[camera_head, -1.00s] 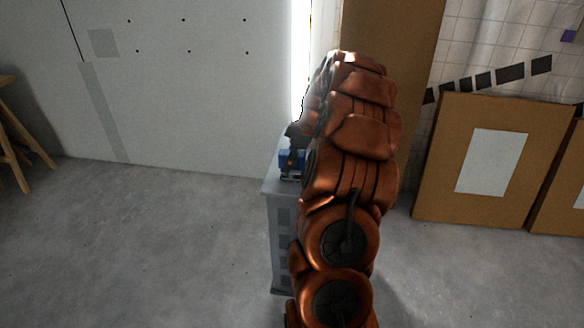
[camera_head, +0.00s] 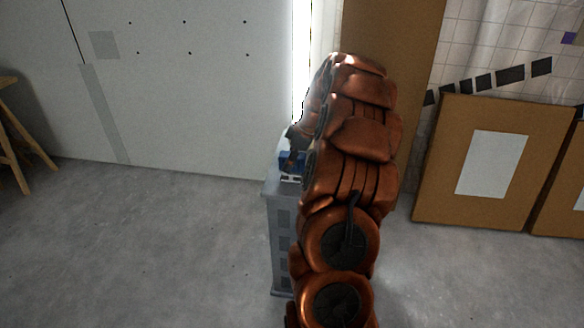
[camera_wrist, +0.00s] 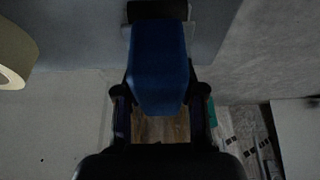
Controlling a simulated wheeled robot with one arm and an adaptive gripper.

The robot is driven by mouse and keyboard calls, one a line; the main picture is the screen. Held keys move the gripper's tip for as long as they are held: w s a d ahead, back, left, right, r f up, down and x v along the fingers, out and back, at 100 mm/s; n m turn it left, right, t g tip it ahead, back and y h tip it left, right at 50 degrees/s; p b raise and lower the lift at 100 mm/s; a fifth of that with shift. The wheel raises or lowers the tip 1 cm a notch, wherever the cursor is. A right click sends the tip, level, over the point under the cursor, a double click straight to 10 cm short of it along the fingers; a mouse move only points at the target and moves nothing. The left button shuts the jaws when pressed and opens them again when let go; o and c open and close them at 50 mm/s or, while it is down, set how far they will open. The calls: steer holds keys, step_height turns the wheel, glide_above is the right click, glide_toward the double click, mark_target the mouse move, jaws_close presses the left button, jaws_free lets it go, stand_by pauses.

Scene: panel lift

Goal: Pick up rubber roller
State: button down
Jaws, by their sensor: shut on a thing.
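The rubber roller appears to be the blue block-like thing (camera_wrist: 158,65) between my fingers in the wrist view, with a black part at its far end. My gripper (camera_wrist: 158,98) is shut on it, one dark finger on each side. In the head view, the blue thing (camera_head: 291,162) shows at the top of a grey cabinet (camera_head: 282,225), under my dark gripper (camera_head: 293,140). My arm hides part of the cabinet top. I cannot tell whether the roller touches the cabinet.
A cream ring-shaped roll (camera_wrist: 14,52) lies left of my gripper in the wrist view. A white panel wall (camera_head: 190,90) stands behind the cabinet. Brown boards (camera_head: 440,180) lean at the right, and a wooden trestle (camera_head: 18,140) stands far left. The floor left of the cabinet is clear.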

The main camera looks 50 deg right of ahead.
mark_target(288, 154)
step_height(288, 154, up, 2)
steer(key=shift+r+p, duration=0.35)
steer(key=shift+r, duration=0.55)
steer(key=s+d+r, duration=0.1)
steer(key=s, duration=1.5)
steer(key=shift+d+p, duration=0.25)
steer(key=shift+p, duration=0.1)
steer(key=shift+r, duration=0.1)
